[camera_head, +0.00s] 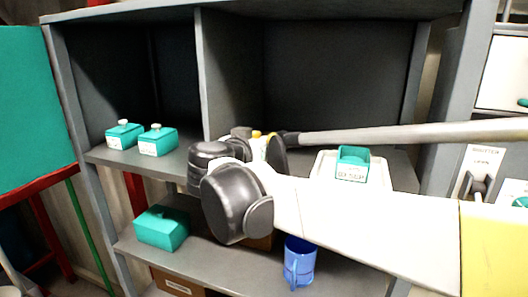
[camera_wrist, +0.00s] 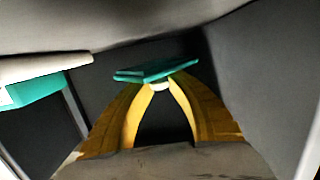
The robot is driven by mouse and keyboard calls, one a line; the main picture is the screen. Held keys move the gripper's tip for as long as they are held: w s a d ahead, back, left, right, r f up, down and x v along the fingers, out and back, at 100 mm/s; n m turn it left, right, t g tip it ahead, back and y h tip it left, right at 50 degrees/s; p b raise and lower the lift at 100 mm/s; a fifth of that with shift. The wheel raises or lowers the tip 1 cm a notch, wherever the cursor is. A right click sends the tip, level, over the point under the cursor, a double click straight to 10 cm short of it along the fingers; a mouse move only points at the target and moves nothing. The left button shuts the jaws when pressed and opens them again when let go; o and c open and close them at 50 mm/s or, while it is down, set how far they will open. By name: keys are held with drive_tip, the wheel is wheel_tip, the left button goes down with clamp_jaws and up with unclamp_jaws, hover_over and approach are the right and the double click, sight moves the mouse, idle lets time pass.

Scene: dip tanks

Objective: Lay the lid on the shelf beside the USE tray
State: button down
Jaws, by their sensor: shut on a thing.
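My gripper is shut on the lid's pale knob; its yellow fingers show in the wrist view (camera_wrist: 160,92). The teal lid (camera_wrist: 155,70) is a flat plate just beyond the fingertips, with dark space around it. The wrist picture appears upside down. In the head view my arm hides the lid, and only a bit of yellow finger of my gripper (camera_head: 257,140) shows over the shelf (camera_head: 407,172). The white tray (camera_head: 322,168) stands on that shelf to the right, with an open-looking teal box (camera_head: 352,164) on it. The label is too small to read surely.
Two lidded teal boxes (camera_head: 124,134) (camera_head: 158,141) stand left of the upright divider (camera_head: 216,75). Below are another teal box (camera_head: 161,229) and a blue mug (camera_head: 299,262). A grey side wall (camera_wrist: 265,70) is close in the wrist view.

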drive_tip(key=shift+f+p, duration=0.3)
drive_tip(key=shift+f, duration=1.6)
drive_tip(key=shift+f, duration=0.2)
drive_tip(key=c, duration=1.3)
unclamp_jaws()
drive_tip(key=shift+c, duration=0.2)
drive_tip(key=shift+r, duration=0.1)
drive_tip(key=shift+r, duration=0.1)
drive_tip(key=shift+s+a+r, duration=0.1)
drive_tip(key=shift+s+a, duration=0.05)
drive_tip(key=shift+s, duration=0.1)
drive_tip(key=b+v, duration=0.2)
drive_tip(key=v, duration=0.9)
drive_tip(key=shift+s+r, duration=0.1)
drive_tip(key=shift+s, duration=0.2)
